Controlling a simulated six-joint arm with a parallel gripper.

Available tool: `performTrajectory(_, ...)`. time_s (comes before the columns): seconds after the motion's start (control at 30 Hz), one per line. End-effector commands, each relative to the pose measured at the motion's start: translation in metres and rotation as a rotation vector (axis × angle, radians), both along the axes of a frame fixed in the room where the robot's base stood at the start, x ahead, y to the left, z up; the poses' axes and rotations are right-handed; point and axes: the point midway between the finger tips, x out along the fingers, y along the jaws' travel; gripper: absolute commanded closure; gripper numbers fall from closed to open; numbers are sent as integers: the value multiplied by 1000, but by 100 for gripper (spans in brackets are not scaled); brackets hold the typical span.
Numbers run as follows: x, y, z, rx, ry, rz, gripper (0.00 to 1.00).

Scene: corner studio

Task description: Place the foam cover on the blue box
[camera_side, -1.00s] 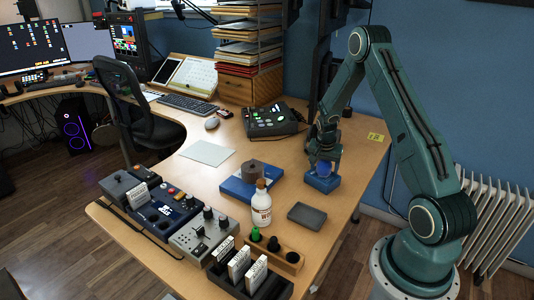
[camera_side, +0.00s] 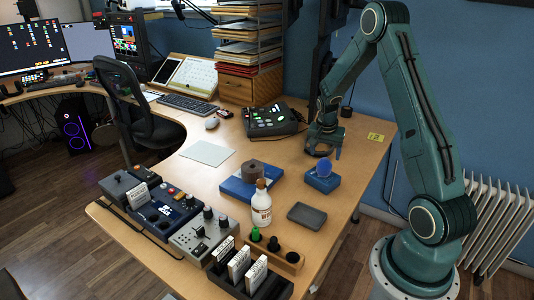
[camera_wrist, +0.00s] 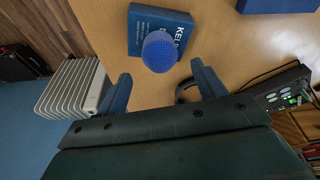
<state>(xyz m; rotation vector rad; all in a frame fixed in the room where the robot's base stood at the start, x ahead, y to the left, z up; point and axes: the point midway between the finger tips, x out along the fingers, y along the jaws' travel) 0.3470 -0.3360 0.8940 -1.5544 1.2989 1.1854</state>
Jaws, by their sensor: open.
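The foam cover is a round, dimpled blue piece (camera_side: 324,168), and it also shows in the wrist view (camera_wrist: 159,52). It rests on top of the small blue box (camera_side: 322,185), whose printed lid shows partly in the wrist view (camera_wrist: 140,23). My gripper (camera_side: 322,150) is just behind the box in the side view, apart from it, open and empty. In the wrist view both blue fingers of my gripper (camera_wrist: 162,88) stand apart, with the foam cover beyond the tips and not between them.
A larger blue box (camera_side: 235,190) with a brown roll (camera_side: 253,172) on it stands to the left. A white bottle (camera_side: 261,205) and a dark flat block (camera_side: 307,216) are nearer. A dark device with lit keys (camera_side: 270,122) is behind. A dark ring (camera_wrist: 184,91) lies near my fingers.

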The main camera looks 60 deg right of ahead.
Motion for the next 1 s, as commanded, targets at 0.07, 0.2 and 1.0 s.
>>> performTrajectory(0.07, 0, 3, 12, -3, -2, 1, 31)
performTrajectory(0.2, -1, 7, 29, -2, -1, 0, 31)
performTrajectory(1.0, -2, 13, 46, 0, 0, 0, 31)
